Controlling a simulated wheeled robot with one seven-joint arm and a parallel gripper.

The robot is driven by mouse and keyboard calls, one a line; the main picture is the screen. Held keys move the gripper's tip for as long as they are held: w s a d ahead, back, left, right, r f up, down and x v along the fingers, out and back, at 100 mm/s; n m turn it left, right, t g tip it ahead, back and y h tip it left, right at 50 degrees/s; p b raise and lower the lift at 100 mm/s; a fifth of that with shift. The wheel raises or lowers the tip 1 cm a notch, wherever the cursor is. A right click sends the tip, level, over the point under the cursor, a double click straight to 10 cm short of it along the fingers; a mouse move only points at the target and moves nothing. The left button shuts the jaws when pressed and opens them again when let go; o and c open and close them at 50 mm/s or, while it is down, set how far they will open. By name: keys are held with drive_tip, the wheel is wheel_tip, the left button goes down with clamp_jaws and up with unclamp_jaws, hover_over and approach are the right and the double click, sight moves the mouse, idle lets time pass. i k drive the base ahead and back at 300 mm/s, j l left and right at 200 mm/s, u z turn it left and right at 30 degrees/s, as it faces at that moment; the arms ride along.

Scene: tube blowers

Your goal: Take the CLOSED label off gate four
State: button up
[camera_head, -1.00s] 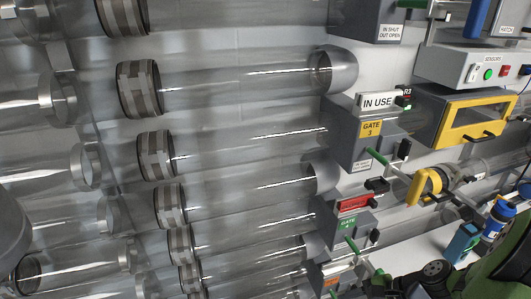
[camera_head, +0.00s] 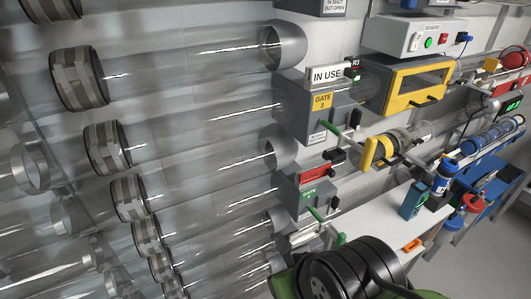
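A red label (camera_head: 322,171) sits on top of a grey gate box (camera_head: 290,189) low in the middle of the view. Its lettering is too small to read. The box carries a green GATE plate (camera_head: 309,195) whose number I cannot make out. A green-tipped handle (camera_head: 315,213) sticks out from the box. The box just above bears a yellow GATE 3 plate (camera_head: 321,101) and a white IN USE label (camera_head: 326,74). Green and black parts of my arm fill the bottom middle. My gripper's fingers do not show.
Clear tubes with dark collars (camera_head: 78,79) run across the left. A yellow-framed box (camera_head: 417,86) and a yellow-ended clear canister (camera_head: 380,152) are on the right. A white shelf (camera_head: 375,222) holds a teal block (camera_head: 414,200) and blue bottle (camera_head: 445,176). Floor shows at lower right.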

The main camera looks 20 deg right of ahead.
sight(309, 176)
drive_tip(key=l+z, duration=0.2)
drive_tip(key=z, duration=0.25)
drive_tip(key=l+z, duration=0.2)
drive_tip(key=z, duration=0.2)
drive_tip(key=k, duration=0.05)
